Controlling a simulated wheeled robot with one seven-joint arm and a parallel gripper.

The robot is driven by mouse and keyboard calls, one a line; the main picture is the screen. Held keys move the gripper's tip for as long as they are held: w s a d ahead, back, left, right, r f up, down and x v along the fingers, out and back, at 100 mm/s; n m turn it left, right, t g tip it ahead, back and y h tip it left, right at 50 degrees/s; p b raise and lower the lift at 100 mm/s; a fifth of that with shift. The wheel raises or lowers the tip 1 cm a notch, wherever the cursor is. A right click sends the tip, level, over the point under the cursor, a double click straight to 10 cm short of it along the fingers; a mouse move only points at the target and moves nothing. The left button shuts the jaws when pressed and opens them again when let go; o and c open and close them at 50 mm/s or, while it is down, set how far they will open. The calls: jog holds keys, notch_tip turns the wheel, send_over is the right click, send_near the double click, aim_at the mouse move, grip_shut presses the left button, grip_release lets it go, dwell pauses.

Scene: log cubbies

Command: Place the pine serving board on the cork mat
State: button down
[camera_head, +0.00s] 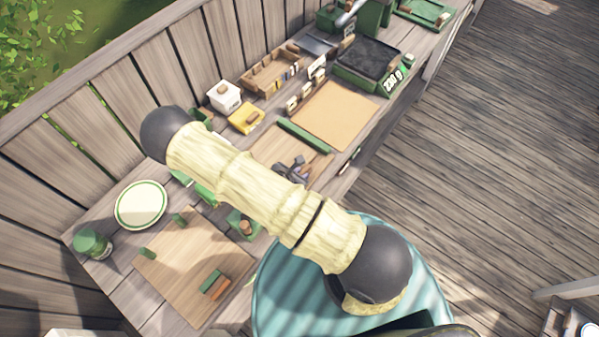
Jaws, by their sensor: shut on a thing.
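A green strip (304,136) lies between board and mat. I cannot tell whether the board touches the bench.
A larger wooden board (180,265) with green blocks lies lower left, near a plate (141,205) and green jar (93,244). A yellow box (246,118), white box (223,97) and wooden tray (272,71) stand behind. A dark-topped green scale (368,64) is beyond the mat.

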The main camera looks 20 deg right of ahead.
jog(key=shift+f, duration=0.1)
jog(key=c, duration=1.3)
grip_release()
jog(key=shift+o, duration=0.2)
jog(key=shift+s+a+r+b, duration=0.2)
jog(key=shift+a+r+b, duration=0.1)
jog(key=shift+a+r, duration=0.1)
jog(key=b+v, duration=0.1)
jog(key=v, duration=1)
jog(key=shift+s+f, duration=0.1)
jog(key=shift+s, duration=0.05)
